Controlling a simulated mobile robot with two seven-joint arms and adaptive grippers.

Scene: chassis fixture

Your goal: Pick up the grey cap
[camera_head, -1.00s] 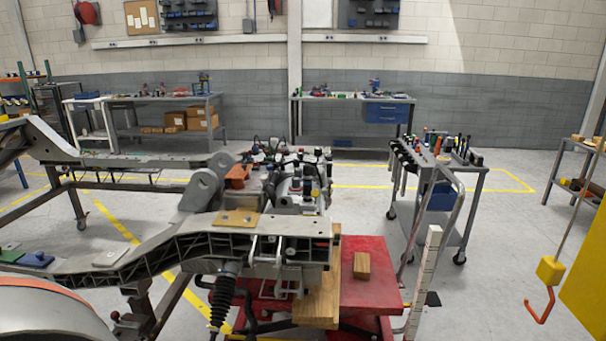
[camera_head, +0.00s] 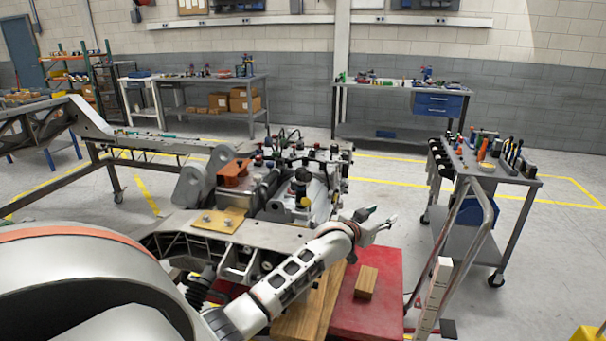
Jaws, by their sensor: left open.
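My left arm reaches in from the lower left across the front of the chassis fixture (camera_head: 275,237). My left gripper (camera_head: 382,216) is open and empty, past the right end of the fixture and above the red surface (camera_head: 375,308). Several small caps and fittings, black, red and whitish, stand on the fixture around a metal assembly (camera_head: 300,190). I cannot tell which of them is the grey cap; it is too small or hidden. My right gripper is not in view.
A wooden block (camera_head: 366,283) lies on the red surface below my gripper. A tool cart (camera_head: 515,178) with bottles and tools stands to the right. A workbench (camera_head: 385,86) stands along the back wall. Open floor lies between the bench and the cart.

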